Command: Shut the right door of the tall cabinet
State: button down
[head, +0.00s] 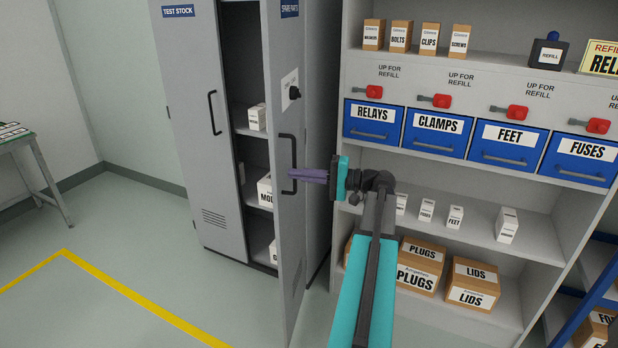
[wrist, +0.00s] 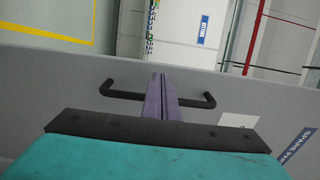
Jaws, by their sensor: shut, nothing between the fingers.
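The tall grey cabinet has a left door (head: 196,120) labelled TEST STOCK, which looks shut. Its right door (head: 288,215), labelled SPARE PARTS, stands open toward me, and shelves with white boxes show in the gap. The right door also fills much of the wrist view (wrist: 50,85). A black bar handle (head: 293,165) is on this door. My gripper (head: 318,176) has its purple fingers shut with nothing between them. The fingertips are at the handle; in the wrist view they cross the handle bar (wrist: 130,94) near its middle. I cannot tell whether they touch it.
A shelf unit stands right of the cabinet, with blue bins (head: 438,132), red levers (head: 441,101) and cardboard boxes (head: 472,284). My arm is in front of it. A table (head: 28,140) stands at the far left. The floor (head: 150,265) before the cabinet is clear, with a yellow line.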

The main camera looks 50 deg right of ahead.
jog(key=shift+x, duration=1.4)
